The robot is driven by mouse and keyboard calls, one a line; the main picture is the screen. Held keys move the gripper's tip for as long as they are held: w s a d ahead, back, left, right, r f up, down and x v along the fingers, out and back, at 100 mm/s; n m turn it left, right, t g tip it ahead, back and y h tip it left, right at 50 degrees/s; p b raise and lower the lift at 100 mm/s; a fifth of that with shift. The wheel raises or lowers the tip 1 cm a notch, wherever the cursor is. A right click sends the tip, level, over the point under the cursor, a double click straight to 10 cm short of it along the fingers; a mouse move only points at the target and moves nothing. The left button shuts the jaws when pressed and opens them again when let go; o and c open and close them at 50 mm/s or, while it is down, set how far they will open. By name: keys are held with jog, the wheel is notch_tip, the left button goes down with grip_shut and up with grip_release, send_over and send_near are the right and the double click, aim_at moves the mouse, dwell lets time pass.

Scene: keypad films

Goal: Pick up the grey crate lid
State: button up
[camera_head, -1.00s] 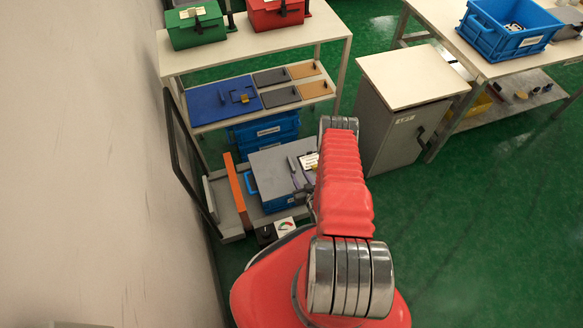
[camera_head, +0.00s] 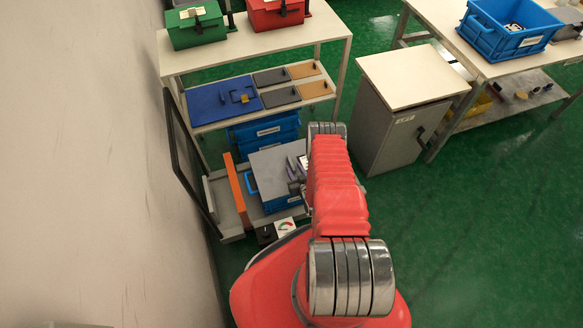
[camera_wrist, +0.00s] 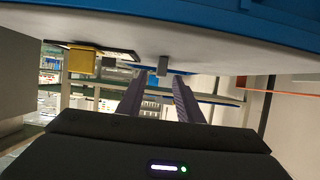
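The grey crate lid (camera_head: 268,165) lies flat on a blue crate (camera_head: 280,202) on the low platform in the head view. My arm hides its right part. My gripper (camera_head: 293,178) is low over the lid's right side. In the wrist view the lid's pale surface (camera_wrist: 215,52) fills the upper part, with the blue crate (camera_wrist: 215,14) along the top edge. My gripper (camera_wrist: 160,92) shows two fingers apart. A small grey knob (camera_wrist: 162,66) on the lid shows beyond the fingertips, between them. I see nothing held. Whether the fingers touch the lid is unclear.
An orange bar (camera_head: 238,190) and a dark frame (camera_head: 190,155) stand left of the crate. A grey cabinet (camera_head: 398,130) stands right. Green floor is open at right.

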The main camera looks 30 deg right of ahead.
aim_at(291, 165)
jog(key=shift+x, duration=1.15)
jog(key=shift+c, duration=0.2)
grip_shut()
